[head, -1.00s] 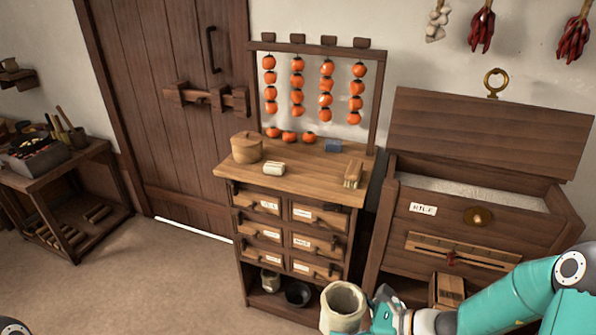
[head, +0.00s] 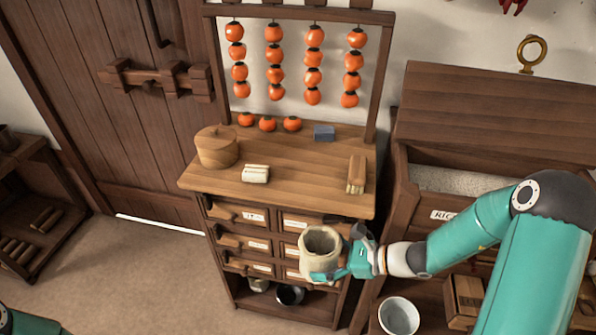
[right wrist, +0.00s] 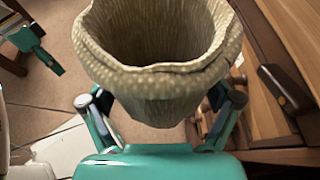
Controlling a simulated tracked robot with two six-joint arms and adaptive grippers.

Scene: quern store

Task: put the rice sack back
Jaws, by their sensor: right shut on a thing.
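The rice sack (head: 321,262) is a pale, open-mouthed cloth sack with a rolled rim and a dark inside. My right gripper (head: 335,257) is shut on its side and holds it upright in front of the lower right drawers. In the right wrist view the sack (right wrist: 160,80) fills the upper middle, with a finger on each side of it; its bottom is hidden there. My left arm shows teal at the lower left of the head view. A teal part, seemingly my left gripper (right wrist: 38,45), shows at the upper left of the wrist view; its jaws are unclear.
Persimmons hang above. The rice chest (head: 440,200) stands open at right. A white bowl (head: 398,316) is below my right arm.

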